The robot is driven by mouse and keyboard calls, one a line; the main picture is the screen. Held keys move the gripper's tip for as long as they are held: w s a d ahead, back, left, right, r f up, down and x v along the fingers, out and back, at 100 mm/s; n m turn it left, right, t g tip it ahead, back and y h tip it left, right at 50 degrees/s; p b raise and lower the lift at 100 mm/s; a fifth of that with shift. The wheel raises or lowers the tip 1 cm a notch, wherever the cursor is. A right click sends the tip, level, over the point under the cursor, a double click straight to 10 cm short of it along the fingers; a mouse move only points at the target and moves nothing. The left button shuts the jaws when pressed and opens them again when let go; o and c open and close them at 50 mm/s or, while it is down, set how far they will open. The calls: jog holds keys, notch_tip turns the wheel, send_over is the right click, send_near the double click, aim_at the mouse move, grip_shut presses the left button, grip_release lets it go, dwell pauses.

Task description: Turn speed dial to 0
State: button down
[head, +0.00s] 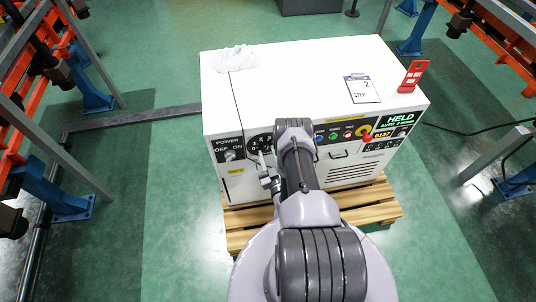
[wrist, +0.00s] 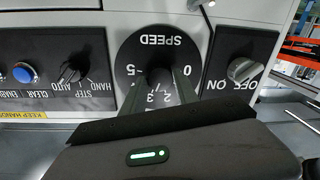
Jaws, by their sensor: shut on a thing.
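The speed dial plate (wrist: 133,49) is a black disc marked SPEED and shows upside down in the wrist view. Its 0 is at the right, 5 at the left, 2 and 3 at the bottom; the other marks are hidden. The dark dial knob (wrist: 160,76) is at its centre. My gripper (wrist: 159,88) is shut on the knob, with a finger on each side. Where the knob's pointer stands cannot be told. In the head view the dial plate (head: 255,143) is partly covered by my arm on the front of the white cabinet (head: 300,75).
The power switch (wrist: 243,70) sits beside the dial, and the hand/step/auto selector (wrist: 72,72) and a blue button (wrist: 24,72) sit on the other side. The cabinet stands on a wooden pallet (head: 375,205).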

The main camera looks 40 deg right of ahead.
jog(key=shift+n, duration=0.3)
jog(key=n+b, duration=0.1)
jog(key=n, duration=0.3)
jog(key=shift+n+b, duration=0.4)
jog(key=n+g, duration=0.1)
jog(key=n, duration=0.5)
jog(key=shift+w+r+b, duration=0.1)
jog(key=shift+r+b, duration=0.05)
jog(key=shift+b, duration=0.15)
jog(key=n+h, duration=0.1)
jog(key=n, duration=0.4)
jog(key=shift+a+r+n, duration=0.1)
jog(key=shift+n, duration=0.3)
jog(key=n, duration=0.5)
jog(key=shift+w+g+p, duration=0.1)
jog(key=shift+g+p, duration=0.25)
jog(key=shift+g, duration=0.05)
jog(key=c, duration=0.9)
grip_release()
